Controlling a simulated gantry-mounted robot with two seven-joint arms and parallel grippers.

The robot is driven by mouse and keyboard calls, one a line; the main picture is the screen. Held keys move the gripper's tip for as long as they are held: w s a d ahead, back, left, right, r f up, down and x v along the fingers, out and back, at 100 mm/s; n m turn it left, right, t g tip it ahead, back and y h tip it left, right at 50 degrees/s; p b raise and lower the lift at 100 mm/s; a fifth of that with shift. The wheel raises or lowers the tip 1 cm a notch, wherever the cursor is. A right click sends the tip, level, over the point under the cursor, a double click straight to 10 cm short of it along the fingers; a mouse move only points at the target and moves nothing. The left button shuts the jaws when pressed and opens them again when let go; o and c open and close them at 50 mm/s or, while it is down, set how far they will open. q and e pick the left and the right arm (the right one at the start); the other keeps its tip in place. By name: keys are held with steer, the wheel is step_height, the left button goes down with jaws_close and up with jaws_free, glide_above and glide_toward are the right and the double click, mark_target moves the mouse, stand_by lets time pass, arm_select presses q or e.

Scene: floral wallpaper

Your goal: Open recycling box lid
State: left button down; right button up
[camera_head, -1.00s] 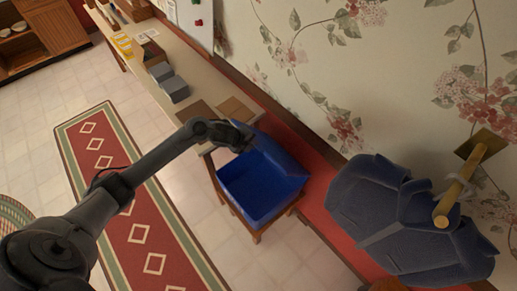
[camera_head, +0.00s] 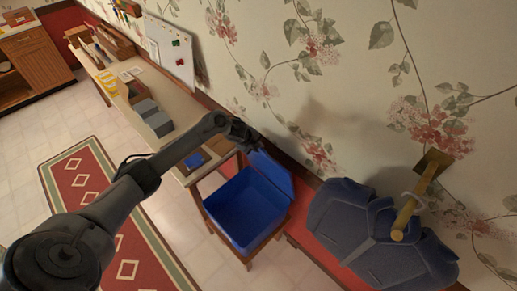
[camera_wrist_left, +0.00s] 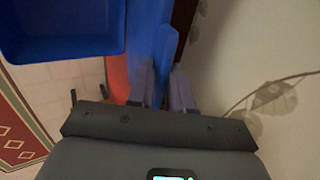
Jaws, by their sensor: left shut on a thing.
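The blue recycling box (camera_head: 240,232) stands on a wooden stand, and its inside shows. Its blue lid (camera_head: 272,174) is raised, standing up along the wall side of the box. My left gripper (camera_head: 253,141) is shut on the lid's upper edge. In the left wrist view, the gripper's fingers (camera_wrist_left: 160,82) lie on either side of the lid (camera_wrist_left: 158,48), with the box (camera_wrist_left: 60,45) at upper left. My right gripper is in neither view.
A long narrow table (camera_head: 172,88) with grey boxes (camera_head: 152,120) runs along the wall beyond the box. A blue garment (camera_head: 370,235) hangs from a wall peg at right. A red patterned rug (camera_head: 125,230) lies on the tiled floor at left.

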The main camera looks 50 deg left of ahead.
arm_select(q)
steer(key=shift+s+f, duration=0.1)
steer(key=shift+f, duration=0.05)
steer(key=c, duration=1.2)
jaws_free()
steer(key=shift+o, duration=0.2)
steer(key=shift+r, duration=0.2)
steer(key=v, duration=1)
steer(key=shift+s+r+p, duration=0.15)
steer(key=shift+r+p, duration=0.05)
steer(key=shift+p, duration=0.1)
